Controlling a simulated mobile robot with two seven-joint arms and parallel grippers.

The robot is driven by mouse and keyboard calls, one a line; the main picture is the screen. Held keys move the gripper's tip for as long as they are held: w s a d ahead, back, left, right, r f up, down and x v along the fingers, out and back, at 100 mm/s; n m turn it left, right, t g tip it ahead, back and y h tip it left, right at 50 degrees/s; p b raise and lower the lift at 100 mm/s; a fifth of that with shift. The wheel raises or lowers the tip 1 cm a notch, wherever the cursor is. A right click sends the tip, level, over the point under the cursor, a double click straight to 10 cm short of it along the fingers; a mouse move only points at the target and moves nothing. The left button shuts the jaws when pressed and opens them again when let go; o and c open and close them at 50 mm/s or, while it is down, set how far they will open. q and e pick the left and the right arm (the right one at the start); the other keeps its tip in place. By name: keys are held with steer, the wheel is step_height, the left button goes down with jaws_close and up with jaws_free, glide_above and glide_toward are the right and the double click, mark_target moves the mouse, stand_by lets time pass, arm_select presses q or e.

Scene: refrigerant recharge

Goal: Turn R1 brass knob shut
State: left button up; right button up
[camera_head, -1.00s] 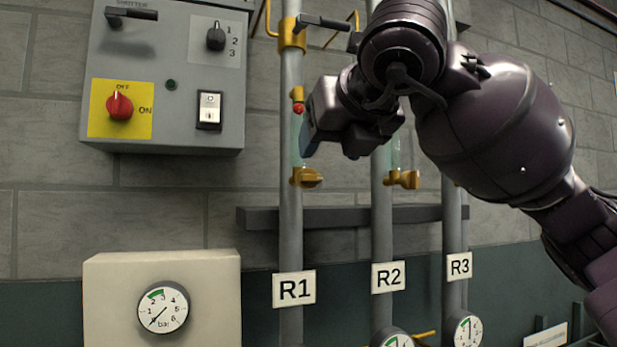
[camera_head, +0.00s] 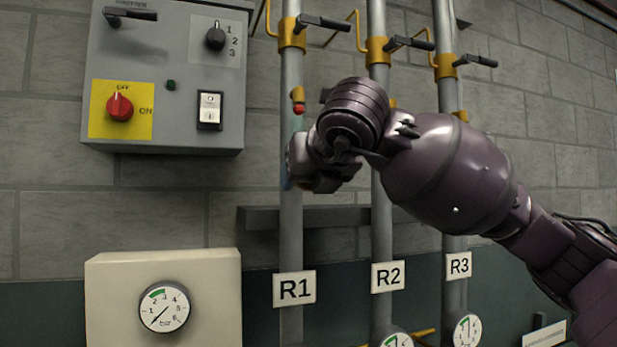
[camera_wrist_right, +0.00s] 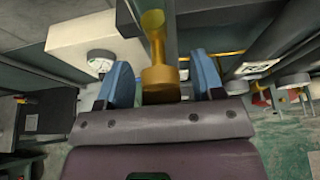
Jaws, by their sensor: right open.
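The R1 pipe (camera_head: 291,235) runs up the wall with its white R1 label (camera_head: 294,289) low on it. The R1 brass knob (camera_wrist_right: 160,82) shows in the right wrist view, between the two blue fingers of my right gripper (camera_wrist_right: 160,66). The fingers are open, one on each side, with a visible gap to the knob. In the head view my right gripper (camera_head: 296,174) is at the R1 pipe and hides the knob. A small red part (camera_head: 298,109) shows on the pipe above it. My left gripper is not in view.
Pipes R2 (camera_head: 381,225) and R3 (camera_head: 454,215) stand to the right, with black-handled valves (camera_head: 409,42) above. A grey control box (camera_head: 165,60) hangs at upper left. A beige gauge box (camera_head: 215,290) is below it. A dark rail (camera_head: 258,217) crosses behind the pipes.

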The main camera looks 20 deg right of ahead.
steer(key=c, duration=0.9)
